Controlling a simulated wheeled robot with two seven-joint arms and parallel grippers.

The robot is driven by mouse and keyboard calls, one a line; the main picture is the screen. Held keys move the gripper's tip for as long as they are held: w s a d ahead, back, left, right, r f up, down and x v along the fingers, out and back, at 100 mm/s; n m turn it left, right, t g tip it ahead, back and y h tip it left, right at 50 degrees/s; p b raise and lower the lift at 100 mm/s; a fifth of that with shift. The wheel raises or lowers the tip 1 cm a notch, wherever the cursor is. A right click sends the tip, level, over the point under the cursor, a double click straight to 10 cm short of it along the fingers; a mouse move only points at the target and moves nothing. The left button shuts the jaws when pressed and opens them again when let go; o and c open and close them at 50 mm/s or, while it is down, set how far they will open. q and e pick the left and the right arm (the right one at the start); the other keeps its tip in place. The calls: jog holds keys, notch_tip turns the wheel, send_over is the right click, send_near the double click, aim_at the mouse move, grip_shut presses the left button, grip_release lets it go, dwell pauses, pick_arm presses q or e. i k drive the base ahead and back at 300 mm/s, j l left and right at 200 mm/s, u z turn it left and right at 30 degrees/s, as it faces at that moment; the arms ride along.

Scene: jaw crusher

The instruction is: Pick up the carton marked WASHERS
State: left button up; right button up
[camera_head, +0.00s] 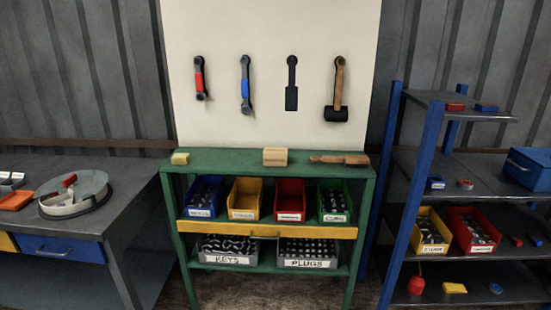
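No carton with a readable WASHERS label shows. A small tan box (275,157) sits on top of the green workbench (225,160), near its middle; I can read no marking on it. On the shelf below stand a blue bin (206,193), a yellow bin (245,195), a red bin (290,197) and a green bin (335,203), side by side. Their white labels are too small to read surely. Lower down are a grey crate marked KEYS (228,260) and a grey crate marked PLUGS (306,262). Neither of my grippers is in view.
Tools hang on the white board (270,90) above. A grey table (90,225) stands left. A blue-post shelf rack (406,200) with bins stands right.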

aim_at(273, 156)
jog(key=u, duration=0.9)
jog(key=i+l+u, duration=0.15)
jog(key=l+u, duration=0.25)
jog(key=i+l+u, duration=0.1)
jog(key=l+u, duration=0.25)
jog(key=l, duration=0.15)
jog(key=l+u, duration=0.4)
jog(key=i+l, duration=0.05)
jog(key=l, duration=0.1)
